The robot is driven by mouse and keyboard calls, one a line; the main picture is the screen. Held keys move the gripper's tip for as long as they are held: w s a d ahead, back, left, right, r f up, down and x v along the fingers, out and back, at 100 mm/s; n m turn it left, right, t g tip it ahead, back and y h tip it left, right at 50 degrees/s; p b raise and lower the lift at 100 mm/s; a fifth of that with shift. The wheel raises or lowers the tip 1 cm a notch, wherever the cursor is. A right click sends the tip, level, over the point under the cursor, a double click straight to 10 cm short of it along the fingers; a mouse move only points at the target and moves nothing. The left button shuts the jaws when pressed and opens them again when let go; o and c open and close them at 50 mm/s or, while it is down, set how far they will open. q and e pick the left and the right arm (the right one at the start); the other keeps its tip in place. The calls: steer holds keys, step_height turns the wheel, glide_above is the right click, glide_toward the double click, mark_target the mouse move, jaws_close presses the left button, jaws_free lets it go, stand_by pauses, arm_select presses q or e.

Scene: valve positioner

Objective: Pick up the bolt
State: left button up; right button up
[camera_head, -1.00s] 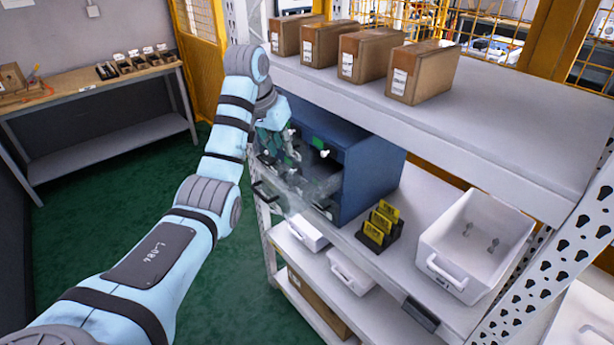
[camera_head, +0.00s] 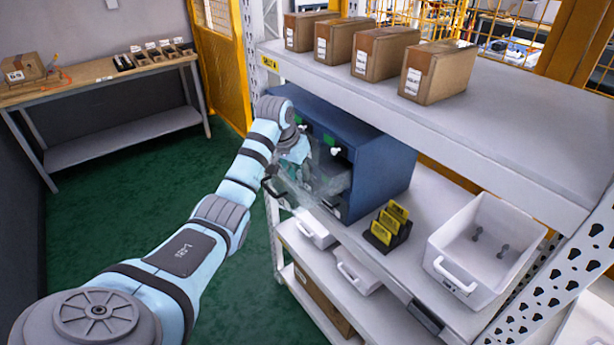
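Two small grey bolt-like pieces, one left (camera_head: 476,232) and one right (camera_head: 503,250), lie apart in the white open bin on the middle shelf. My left arm reaches to the front of the blue drawer cabinet (camera_head: 385,172). My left gripper (camera_head: 302,172) is at its drawer fronts, blurred and partly see-through, so I cannot tell whether its fingers are open or whether it touches a handle. One drawer (camera_head: 335,182) seems to stand partly out. I cannot see whether it holds a bolt. My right gripper is not in view.
The white bin (camera_head: 445,240) stands right of a black holder with yellow cards (camera_head: 391,226). Several cardboard boxes (camera_head: 437,72) stand on the upper shelf (camera_head: 500,130), which overhangs the cabinet. White bins (camera_head: 356,272) sit below. A workbench (camera_head: 95,85) is at the far left.

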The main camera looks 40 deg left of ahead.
arm_select(q)
steer(key=shift+w+a+f, duration=0.1)
steer(key=shift+w+f, duration=0.1)
steer(key=shift+w, duration=0.1)
steer(key=shift+s+r, duration=0.1)
steer(key=shift+s, duration=0.05)
jaws_close()
steer(key=shift+s+r, duration=0.1)
steer(key=shift+s, duration=0.05)
